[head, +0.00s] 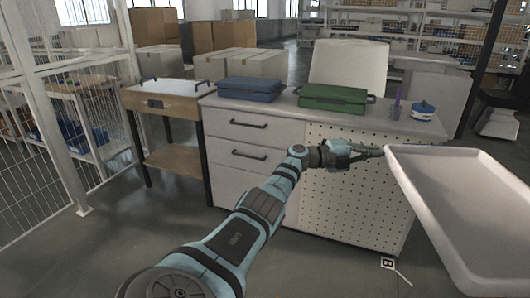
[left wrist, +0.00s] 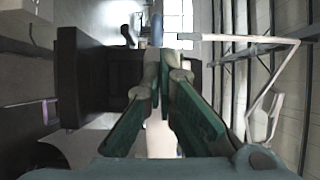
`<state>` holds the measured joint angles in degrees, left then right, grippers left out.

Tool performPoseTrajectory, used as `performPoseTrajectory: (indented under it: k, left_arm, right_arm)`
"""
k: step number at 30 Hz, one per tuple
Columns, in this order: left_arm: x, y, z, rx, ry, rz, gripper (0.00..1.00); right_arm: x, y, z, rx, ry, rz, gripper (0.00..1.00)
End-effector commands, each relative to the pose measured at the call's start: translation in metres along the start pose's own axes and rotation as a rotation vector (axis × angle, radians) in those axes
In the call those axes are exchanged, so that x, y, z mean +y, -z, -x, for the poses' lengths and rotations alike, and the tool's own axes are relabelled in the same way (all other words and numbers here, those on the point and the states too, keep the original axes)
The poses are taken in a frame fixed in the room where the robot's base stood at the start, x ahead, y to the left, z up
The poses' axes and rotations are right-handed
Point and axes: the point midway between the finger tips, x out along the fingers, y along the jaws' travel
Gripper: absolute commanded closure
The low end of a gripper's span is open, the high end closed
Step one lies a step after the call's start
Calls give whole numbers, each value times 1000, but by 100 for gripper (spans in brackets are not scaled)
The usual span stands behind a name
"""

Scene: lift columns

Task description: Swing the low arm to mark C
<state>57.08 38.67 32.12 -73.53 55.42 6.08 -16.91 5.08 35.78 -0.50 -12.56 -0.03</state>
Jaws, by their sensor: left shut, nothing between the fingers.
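A white shallow tray (head: 465,190) with a raised rim fills the right side of the head view; whether it is the low arm is unclear. A floor tag marked B (head: 388,263) lies below its left edge, with a thin white line beside it. No mark C shows. My left gripper (head: 378,151) is shut and empty, its tips pointing right at the tray's left corner. I cannot tell if they touch. In the left wrist view the green fingers (left wrist: 163,75) are close together. My right gripper is not in view.
A grey cabinet (head: 240,146) with a perforated panel stands behind my left arm. A blue case (head: 250,90), a green case (head: 333,98) and a blue-and-white pot (head: 422,110) are on top. A dark post (head: 484,67) rises behind the tray.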

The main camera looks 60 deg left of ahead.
Motion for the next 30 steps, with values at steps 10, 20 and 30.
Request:
performPoseTrajectory:
  k: [10,20,30]
  left_arm:
    - [3,0,54,1,-9,-7,100]
    - [0,0,119,0,-2,-1,100]
    - [5,-1,120,-10,3,23,100]
  right_arm:
    - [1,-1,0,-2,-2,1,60]
    - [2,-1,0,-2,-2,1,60]
    - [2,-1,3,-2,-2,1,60]
